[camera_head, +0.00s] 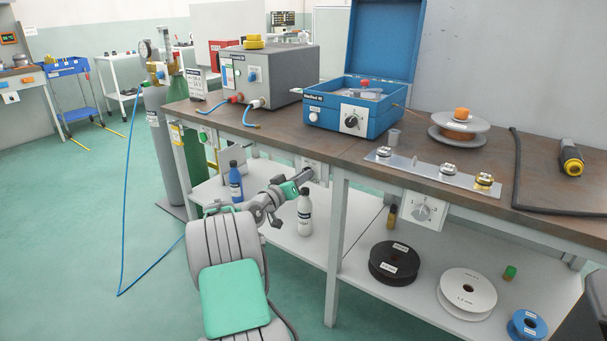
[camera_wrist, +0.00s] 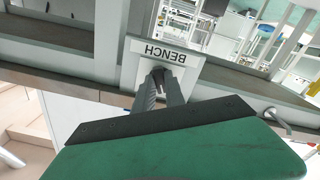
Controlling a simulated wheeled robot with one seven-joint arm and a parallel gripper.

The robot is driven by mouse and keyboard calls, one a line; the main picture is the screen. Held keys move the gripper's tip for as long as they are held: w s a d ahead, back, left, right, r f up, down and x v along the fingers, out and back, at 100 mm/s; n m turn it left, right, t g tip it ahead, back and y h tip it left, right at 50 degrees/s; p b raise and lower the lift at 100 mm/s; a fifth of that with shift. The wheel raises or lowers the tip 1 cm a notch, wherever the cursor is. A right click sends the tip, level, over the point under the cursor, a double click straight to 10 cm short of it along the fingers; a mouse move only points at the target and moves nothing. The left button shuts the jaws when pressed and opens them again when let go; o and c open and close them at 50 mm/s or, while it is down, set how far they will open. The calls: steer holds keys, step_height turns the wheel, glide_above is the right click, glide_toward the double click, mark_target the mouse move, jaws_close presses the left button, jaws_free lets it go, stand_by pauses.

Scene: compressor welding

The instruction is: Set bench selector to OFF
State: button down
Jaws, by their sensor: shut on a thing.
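The bench selector is a pale plate (camera_wrist: 188,66) labelled BENCH, upside down in the wrist view. In the head view the plate (camera_head: 312,162) is on the bench's front edge, left of the middle leg. My gripper (camera_wrist: 159,80) is shut on its knob, with both fingers reaching the plate's middle. My gripper (camera_head: 307,174) also shows at the plate in the head view. The fingers hide most of the knob, so I cannot tell its setting or read an OFF mark.
Another dial plate (camera_head: 423,209) hangs further right under the benchtop (camera_head: 340,150). A white bottle (camera_head: 304,212) and a blue bottle (camera_head: 235,182) stand on the lower shelf near my arm. A bench leg (camera_head: 335,250) is right of my gripper. Open floor (camera_head: 80,220) lies left.

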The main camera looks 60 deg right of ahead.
steer(key=shift+f+n, duration=0.15)
steer(key=shift+n, duration=0.15)
steer(key=c, duration=1.4)
jaws_free()
steer(key=shift+a, duration=0.1)
steer(key=w+a+p, duration=0.1)
steer(key=a, duration=0.6)
steer(key=shift+a, duration=0.35)
steer(key=shift+w, duration=0.1)
